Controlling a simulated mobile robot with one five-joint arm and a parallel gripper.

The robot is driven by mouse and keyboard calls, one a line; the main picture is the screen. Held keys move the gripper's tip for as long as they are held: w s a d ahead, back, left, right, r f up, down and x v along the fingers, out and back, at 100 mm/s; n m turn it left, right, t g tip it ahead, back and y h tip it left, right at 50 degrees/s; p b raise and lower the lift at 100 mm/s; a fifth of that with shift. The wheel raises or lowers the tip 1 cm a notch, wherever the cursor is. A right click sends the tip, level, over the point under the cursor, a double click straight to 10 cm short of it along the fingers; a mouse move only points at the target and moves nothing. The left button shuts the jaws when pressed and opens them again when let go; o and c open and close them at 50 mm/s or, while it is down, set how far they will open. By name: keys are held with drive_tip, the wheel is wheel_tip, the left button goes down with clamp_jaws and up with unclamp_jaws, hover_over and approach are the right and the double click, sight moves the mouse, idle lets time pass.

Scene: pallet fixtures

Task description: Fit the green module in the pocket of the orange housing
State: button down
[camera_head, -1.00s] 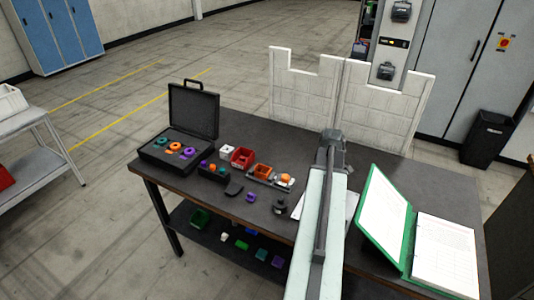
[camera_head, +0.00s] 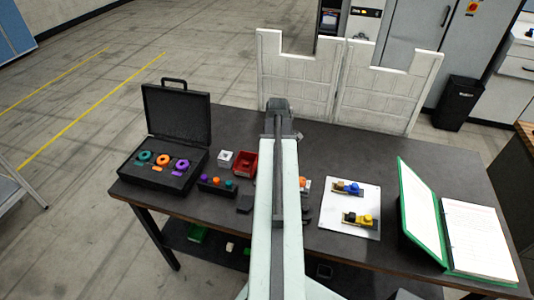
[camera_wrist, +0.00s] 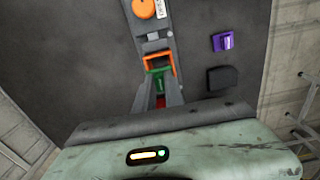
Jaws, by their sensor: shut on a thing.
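The orange housing (camera_wrist: 159,62) is an open frame on a grey rail fixture (camera_wrist: 152,45), in the upper middle of the wrist view. My gripper (camera_wrist: 158,90) is shut on the green module (camera_wrist: 156,78), whose green shows between the fingers. The module overlaps the lower part of the housing's opening in this view. I cannot tell whether it is above the opening or partly inside. In the head view my arm hides the gripper, the module and the housing.
An orange knob (camera_wrist: 143,9) stands on the same fixture. A purple piece (camera_wrist: 222,41) and a black block (camera_wrist: 222,79) lie to the right. The head view shows a red bin (camera_head: 244,165), white block (camera_head: 225,159), black case (camera_head: 135,168), white board (camera_head: 350,205) and green binder (camera_head: 425,212).

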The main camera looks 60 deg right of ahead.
drive_tip(key=shift+s, duration=0.15)
wheel_tip(320, 180, up, 2)
drive_tip(key=shift+s+d+p, duration=0.1)
drive_tip(key=shift+p, duration=0.85)
wheel_tip(320, 180, down, 6)
drive_tip(key=b, duration=0.6)
drive_tip(key=shift+s+f+b, duration=0.1)
drive_tip(key=shift+f+b, duration=1.35)
idle(0.8)
drive_tip(key=c, duration=1.3)
unclamp_jaws()
drive_tip(key=shift+c, duration=1.4)
